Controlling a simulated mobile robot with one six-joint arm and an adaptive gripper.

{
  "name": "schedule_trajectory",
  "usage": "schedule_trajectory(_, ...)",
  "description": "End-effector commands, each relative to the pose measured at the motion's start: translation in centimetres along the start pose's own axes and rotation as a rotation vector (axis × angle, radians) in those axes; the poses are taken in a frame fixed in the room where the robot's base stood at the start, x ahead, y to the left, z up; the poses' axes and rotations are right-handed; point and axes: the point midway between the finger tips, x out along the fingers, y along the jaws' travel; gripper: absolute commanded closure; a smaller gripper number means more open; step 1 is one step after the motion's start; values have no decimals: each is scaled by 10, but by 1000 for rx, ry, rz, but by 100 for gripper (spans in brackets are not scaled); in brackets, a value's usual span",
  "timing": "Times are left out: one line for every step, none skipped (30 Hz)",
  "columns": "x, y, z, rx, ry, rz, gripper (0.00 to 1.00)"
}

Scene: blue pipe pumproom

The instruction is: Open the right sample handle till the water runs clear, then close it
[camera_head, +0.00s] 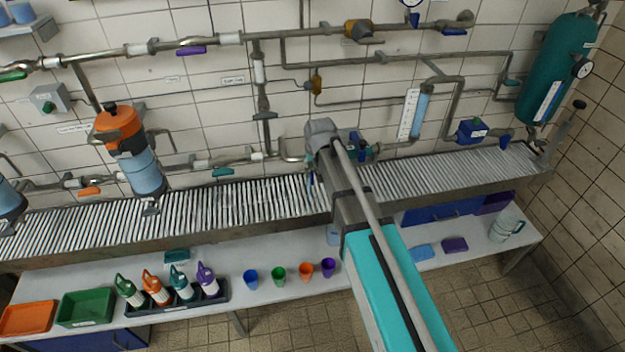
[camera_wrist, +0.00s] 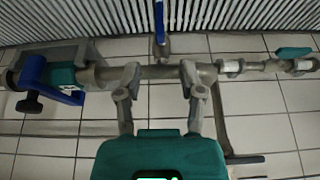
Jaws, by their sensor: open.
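My gripper (camera_wrist: 160,76) is open in the wrist view, with one finger on each side of a grey wall pipe (camera_wrist: 155,72). Nothing is clearly held, and I cannot tell whether the fingers touch the pipe. A narrow blue part (camera_wrist: 160,22) points toward the grating, just beyond the fingertips. A teal valve body with a blue handle (camera_wrist: 62,95) is left of the fingers. It shows in the head view just right of my wrist (camera_head: 359,151). A teal lever (camera_wrist: 293,53) is at the right. My arm hides the fingers in the head view. No running water is discernible.
A ribbed grating (camera_head: 245,203) runs below the pipes. The bench below holds a bottle rack (camera_head: 172,304), several coloured cups (camera_head: 279,277), trays (camera_head: 85,308) and a clear jug (camera_head: 507,225).

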Motion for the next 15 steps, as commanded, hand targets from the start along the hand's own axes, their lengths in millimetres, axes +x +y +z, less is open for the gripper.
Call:
schedule_trajectory(9,0,1,0,0,0,50)
schedule_trajectory(11,0,1,0,0,0,50)
schedule_trajectory(14,0,1,0,0,0,50)
schedule_trajectory(17,0,1,0,0,0,50)
schedule_trajectory(19,0,1,0,0,0,50)
schedule_trajectory(22,0,1,0,0,0,50)
schedule_trajectory(25,0,1,0,0,0,50)
schedule_trajectory(27,0,1,0,0,0,50)
schedule_trajectory(31,0,1,0,0,0,50)
schedule_trajectory(33,0,1,0,0,0,50)
schedule_trajectory(36,0,1,0,0,0,50)
schedule_trajectory(39,0,1,0,0,0,50)
schedule_trajectory(41,0,1,0,0,0,50)
schedule_trajectory(44,0,1,0,0,0,50)
schedule_trajectory(47,0,1,0,0,0,50)
